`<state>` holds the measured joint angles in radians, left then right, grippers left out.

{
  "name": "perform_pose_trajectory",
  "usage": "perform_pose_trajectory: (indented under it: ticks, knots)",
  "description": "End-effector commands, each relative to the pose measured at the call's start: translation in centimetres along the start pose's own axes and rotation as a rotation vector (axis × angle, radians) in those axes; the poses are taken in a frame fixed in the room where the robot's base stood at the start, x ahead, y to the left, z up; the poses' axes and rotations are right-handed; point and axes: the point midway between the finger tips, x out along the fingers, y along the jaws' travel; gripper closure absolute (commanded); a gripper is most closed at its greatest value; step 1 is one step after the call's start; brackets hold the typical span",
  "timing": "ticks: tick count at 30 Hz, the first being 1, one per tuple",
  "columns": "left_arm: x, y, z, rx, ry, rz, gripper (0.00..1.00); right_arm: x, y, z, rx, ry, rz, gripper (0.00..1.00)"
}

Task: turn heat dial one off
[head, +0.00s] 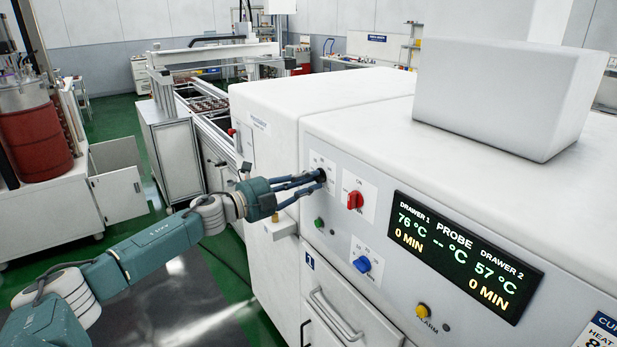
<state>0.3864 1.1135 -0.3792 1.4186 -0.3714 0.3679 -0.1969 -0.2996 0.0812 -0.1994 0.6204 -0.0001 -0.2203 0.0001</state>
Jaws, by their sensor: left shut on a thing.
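A white oven-like machine with a sloped front panel (400,235) fills the right of the head view. My left gripper (320,177) is at the upper left of this panel, its fingers shut on a dark dial (321,174) on a white label plate. The fingers hide part of the dial and its markings, so its setting cannot be read. A red dial (355,200) sits just right of it, and a blue dial (362,264) lower down. The display (463,256) reads drawer 1 76 °C, drawer 2 57 °C, both 0 MIN. My right gripper is not in view.
A green button (318,222) sits below the gripper, and a yellow alarm button (423,310) lower right. Drawer handles (335,313) stick out below the panel. A white box (505,95) rests on top. A conveyor (205,103) and a red drum (35,140) stand further left.

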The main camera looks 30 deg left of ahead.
Motion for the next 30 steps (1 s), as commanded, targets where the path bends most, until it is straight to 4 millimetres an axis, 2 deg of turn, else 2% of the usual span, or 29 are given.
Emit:
perform_pose_trajectory:
  ticks: [10, 26, 27, 30]
  knots:
    - [-0.02, -0.18, 0.12, -0.136, -0.004, -0.001, 1.0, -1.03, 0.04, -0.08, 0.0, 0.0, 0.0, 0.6]
    - [-0.02, -0.1, 0.09, -0.159, -0.004, -0.001, 1.0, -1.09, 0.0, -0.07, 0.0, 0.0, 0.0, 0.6]
    - [-0.02, -0.1, 0.09, -0.159, -0.004, -0.001, 0.78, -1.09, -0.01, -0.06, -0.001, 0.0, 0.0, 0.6]
    - [-0.02, -0.1, 0.06, -0.158, -0.003, -0.001, 0.62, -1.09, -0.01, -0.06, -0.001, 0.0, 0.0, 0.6]
